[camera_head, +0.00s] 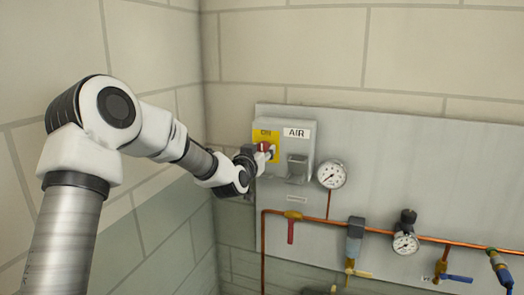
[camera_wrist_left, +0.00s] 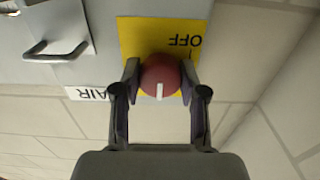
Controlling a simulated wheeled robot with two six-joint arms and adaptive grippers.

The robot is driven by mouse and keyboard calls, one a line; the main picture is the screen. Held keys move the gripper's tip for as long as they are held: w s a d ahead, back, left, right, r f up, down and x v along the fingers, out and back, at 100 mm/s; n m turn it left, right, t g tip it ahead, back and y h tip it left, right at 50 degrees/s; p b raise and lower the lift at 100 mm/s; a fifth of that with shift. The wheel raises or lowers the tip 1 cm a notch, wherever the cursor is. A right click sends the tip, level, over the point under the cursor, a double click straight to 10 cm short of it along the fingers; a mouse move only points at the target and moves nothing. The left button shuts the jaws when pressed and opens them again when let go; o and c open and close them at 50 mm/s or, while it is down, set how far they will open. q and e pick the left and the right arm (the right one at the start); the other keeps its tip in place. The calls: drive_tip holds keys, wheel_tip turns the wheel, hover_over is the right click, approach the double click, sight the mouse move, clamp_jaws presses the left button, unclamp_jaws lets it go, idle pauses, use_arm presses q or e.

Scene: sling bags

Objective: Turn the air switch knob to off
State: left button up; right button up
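The red air switch knob (camera_head: 265,147) sits on a yellow plate (camera_head: 262,135) on the grey box labelled AIR (camera_head: 307,142). In the left wrist view the round knob (camera_wrist_left: 160,72) has a white mark pointing down in the picture, away from the upside-down word OFF on the yellow plate (camera_wrist_left: 185,40). My left gripper (camera_wrist_left: 160,78) has one finger on each side of the knob, and both appear to touch it. In the head view the left gripper (camera_head: 263,156) reaches the box from the left and partly hides the knob. My right gripper does not show.
A pressure gauge (camera_head: 332,174), a red-handled valve (camera_head: 291,228) and a copper pipe (camera_head: 335,226) are on the grey panel (camera_head: 420,160). The block wall is close on the left.

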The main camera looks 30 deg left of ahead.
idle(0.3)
use_arm(q)
drive_tip(key=shift+f+n+b, duration=0.15)
drive_tip(key=shift+n+b, duration=0.55)
drive_tip(key=shift+b, duration=0.25)
drive_tip(key=n+b, duration=1.2)
drive_tip(key=b, duration=0.2)
drive_tip(key=shift+d+n+b, duration=0.1)
drive_tip(key=shift+n+b, duration=1.35)
drive_tip(key=shift+n, duration=0.05)
drive_tip(key=shift+r+n+b, duration=0.25)
drive_tip(key=shift+n+b, duration=0.3)
drive_tip(key=shift+n, duration=0.25)
drive_tip(key=o, duration=1.1)
drive_tip(key=shift+o, duration=0.2)
